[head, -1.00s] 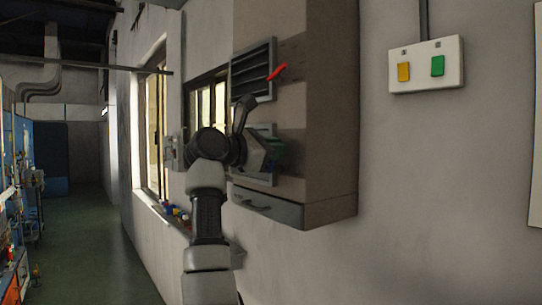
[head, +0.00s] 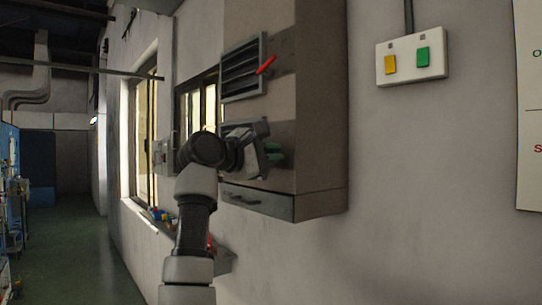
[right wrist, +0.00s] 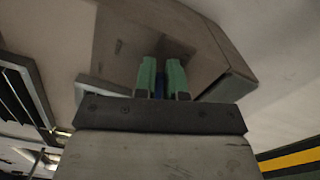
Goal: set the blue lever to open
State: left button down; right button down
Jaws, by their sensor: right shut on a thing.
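The blue lever (right wrist: 159,86) shows as a narrow blue piece between the green fingers of my right gripper (right wrist: 163,80) in the right wrist view. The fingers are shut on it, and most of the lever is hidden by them. In the head view my right gripper (head: 274,155) is at the front of the wall cabinet (head: 320,120), at its lower louvred vent. The arm hides much of that vent, and the blue lever cannot be made out there. My left gripper is not in view.
A red lever (head: 266,65) sits at the upper louvred vent (head: 242,82). A drawer-like grey panel (head: 257,202) is at the cabinet's bottom. A white switch box (head: 430,72) with yellow and green switches hangs on the right wall. The floor (head: 75,245) at left looks clear.

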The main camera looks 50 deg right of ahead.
jog(key=shift+f, duration=0.15)
dwell(0.3)
jog(key=c, duration=1.2)
grip_release()
jog(key=shift+a, duration=0.15)
jog(key=w+a+b, duration=0.1)
jog(key=a+b, duration=0.1)
jog(key=a, duration=0.8)
jog(key=shift+a+b, duration=0.25)
jog(key=shift+b, duration=0.15)
jog(key=shift+w, duration=0.1)
